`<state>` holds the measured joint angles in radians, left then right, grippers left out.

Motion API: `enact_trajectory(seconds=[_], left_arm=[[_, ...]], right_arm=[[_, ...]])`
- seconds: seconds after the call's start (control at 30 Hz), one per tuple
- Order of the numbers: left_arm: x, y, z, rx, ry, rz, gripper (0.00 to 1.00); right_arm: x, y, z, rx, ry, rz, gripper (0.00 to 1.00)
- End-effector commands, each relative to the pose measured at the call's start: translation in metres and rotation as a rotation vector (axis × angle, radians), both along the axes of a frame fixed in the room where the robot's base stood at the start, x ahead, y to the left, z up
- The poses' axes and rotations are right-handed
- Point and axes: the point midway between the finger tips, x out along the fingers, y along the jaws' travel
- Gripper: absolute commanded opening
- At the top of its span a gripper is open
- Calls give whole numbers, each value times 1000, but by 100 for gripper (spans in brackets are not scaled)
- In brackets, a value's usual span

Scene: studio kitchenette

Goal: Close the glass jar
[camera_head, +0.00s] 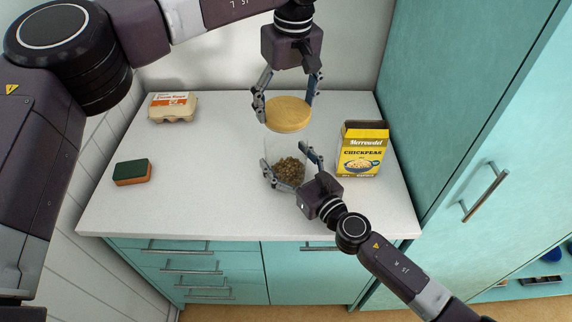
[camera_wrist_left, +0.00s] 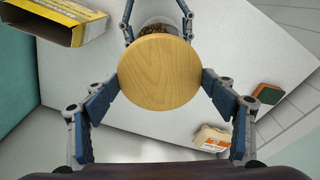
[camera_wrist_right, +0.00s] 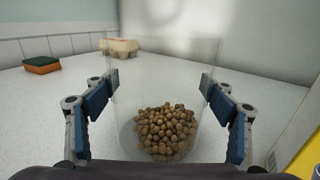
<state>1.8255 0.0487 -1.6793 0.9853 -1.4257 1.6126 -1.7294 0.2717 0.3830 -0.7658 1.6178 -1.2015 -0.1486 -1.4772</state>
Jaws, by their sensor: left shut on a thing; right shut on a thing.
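The glass jar (camera_head: 284,146) stands on the white counter, clear and partly filled with brown round pieces (camera_head: 290,170). It shows large in the right wrist view (camera_wrist_right: 166,85), with no lid on its rim there. My right gripper (camera_head: 287,159) is shut on the jar's sides. My left gripper (camera_head: 287,108) is shut on the round wooden lid (camera_head: 288,114) and holds it above the jar. In the left wrist view the lid (camera_wrist_left: 160,72) sits between the fingertips and hides most of the jar, whose edge shows behind it.
An egg carton (camera_head: 173,107) is at the back left and a green and orange sponge (camera_head: 132,172) at the left. The counter between these and the jar is clear.

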Motion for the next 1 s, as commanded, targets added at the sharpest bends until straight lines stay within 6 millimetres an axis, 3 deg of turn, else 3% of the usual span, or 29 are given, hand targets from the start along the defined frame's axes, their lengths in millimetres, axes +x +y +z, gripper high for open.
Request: enact_trajectory(seconds=[0.13, 0.47, 1.0], left_arm=[[0, 0, -7, 0, 1, 0, 50], [0, 0, -49, 1, -3, 1, 50], [0, 0, -51, 2, -4, 0, 50]], right_arm=[[0, 0, 0, 0, 0, 0, 33], [0, 0, 0, 0, 0, 0, 33], [0, 0, 0, 0, 0, -1, 33]])
